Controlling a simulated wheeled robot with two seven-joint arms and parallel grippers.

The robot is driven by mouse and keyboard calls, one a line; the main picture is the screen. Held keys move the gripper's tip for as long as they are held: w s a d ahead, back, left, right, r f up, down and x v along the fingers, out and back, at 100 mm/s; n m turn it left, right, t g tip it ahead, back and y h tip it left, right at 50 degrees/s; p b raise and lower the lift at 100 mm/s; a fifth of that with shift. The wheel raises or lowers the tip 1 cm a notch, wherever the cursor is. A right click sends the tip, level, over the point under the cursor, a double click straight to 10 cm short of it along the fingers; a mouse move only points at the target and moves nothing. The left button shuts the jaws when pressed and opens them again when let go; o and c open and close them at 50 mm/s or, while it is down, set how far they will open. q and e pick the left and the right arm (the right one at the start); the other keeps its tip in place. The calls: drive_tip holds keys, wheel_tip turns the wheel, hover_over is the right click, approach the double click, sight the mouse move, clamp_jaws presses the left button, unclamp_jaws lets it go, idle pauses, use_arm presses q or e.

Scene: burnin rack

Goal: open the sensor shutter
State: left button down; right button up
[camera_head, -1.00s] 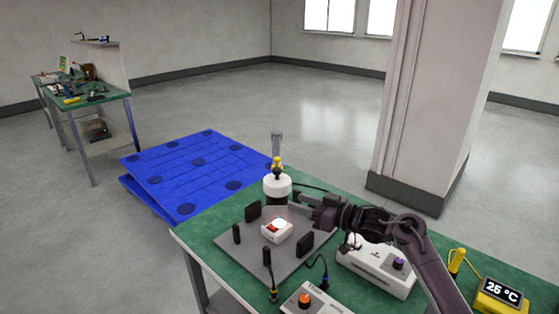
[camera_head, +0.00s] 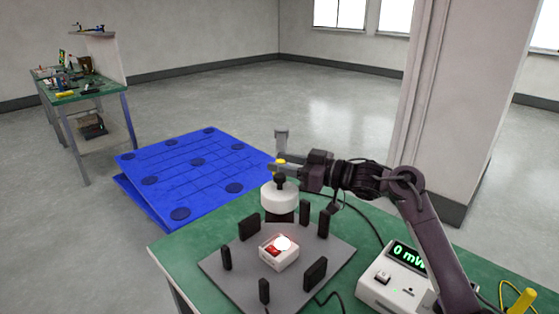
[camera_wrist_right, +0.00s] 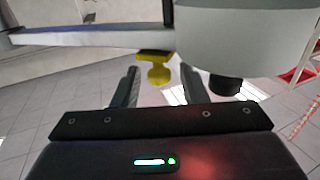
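The white round sensor head (camera_head: 279,203) stands on a black base behind the grey plate, with a black piece on top. A yellow knob (camera_head: 280,161) sits above it, below a grey upright part (camera_head: 281,140); I take the knob to be the shutter's handle. My right gripper (camera_head: 288,170) is at the knob, coming from the right. In the right wrist view, the yellow knob (camera_wrist_right: 158,70) lies between the two spread fingers of my right gripper (camera_wrist_right: 157,80), with gaps on both sides. The white sensor head (camera_wrist_right: 250,40) fills the upper right there. My left gripper is not in view.
A grey plate (camera_head: 225,270) on the green table (camera_head: 180,245) holds black posts and a white-and-red module (camera_head: 279,252) with a glowing top. A white meter (camera_head: 392,288) reads 0 mW at the right. A blue pallet (camera_head: 190,170) lies behind the table.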

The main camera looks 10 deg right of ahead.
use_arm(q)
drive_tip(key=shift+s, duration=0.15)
use_arm(e)
drive_tip(key=shift+w+a, duration=0.35)
drive_tip(key=shift+a, duration=0.1)
